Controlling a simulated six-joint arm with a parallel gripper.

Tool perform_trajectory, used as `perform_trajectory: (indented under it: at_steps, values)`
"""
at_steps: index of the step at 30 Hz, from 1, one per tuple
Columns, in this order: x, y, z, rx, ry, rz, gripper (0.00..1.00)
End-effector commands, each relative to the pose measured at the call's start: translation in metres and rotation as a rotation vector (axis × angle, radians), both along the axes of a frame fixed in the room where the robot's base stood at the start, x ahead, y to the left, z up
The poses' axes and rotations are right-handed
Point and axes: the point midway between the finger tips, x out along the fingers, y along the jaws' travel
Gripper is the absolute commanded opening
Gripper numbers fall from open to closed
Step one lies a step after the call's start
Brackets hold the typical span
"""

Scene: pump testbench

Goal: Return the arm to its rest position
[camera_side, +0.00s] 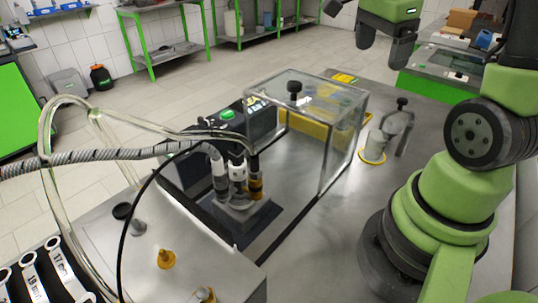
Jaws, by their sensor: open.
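My gripper (384,44) is at the top of the side view, partly cut off by the frame edge. Its two dark jaws hang down apart, with nothing visible between them. It is raised behind and above the clear box (340,130) on the bench, not touching it. My green and black arm rises from its base at the right; its upper links leave the frame at the top.
The clear box with a black knob (294,87) stands on the metal bench (330,225). Hose fittings (238,172) stand left of it, joined to a ribbed hose (100,158). A yellow-based fixture (372,157) stands to its right. Bare bench lies in front.

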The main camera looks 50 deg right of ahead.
Motion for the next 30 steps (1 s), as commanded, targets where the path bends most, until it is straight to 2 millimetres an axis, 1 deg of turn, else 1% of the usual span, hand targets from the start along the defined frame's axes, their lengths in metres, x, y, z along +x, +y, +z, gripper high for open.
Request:
perform_trajectory:
  at_steps: [1,4,6,9,12,15,18,21,30]
  values:
    - [0.004,0.027,0.013,-0.008,-0.052,0.188,0.85]
    - [0.004,0.075,0.03,-0.031,-0.143,0.556,0.85]
    - [-0.002,0.106,0.038,-0.059,-0.208,0.809,0.85]
    - [-0.015,0.143,0.046,-0.117,-0.298,1.139,0.85]
    - [-0.029,0.169,0.05,-0.182,-0.375,1.401,0.85]
    - [-0.04,0.185,0.051,-0.236,-0.433,1.577,0.85]
    - [-0.046,0.193,0.051,-0.271,-0.463,1.672,0.85]
    - [-0.048,0.195,0.051,-0.282,-0.471,1.704,0.85]
    - [-0.047,0.194,0.051,-0.282,-0.469,1.702,0.85]
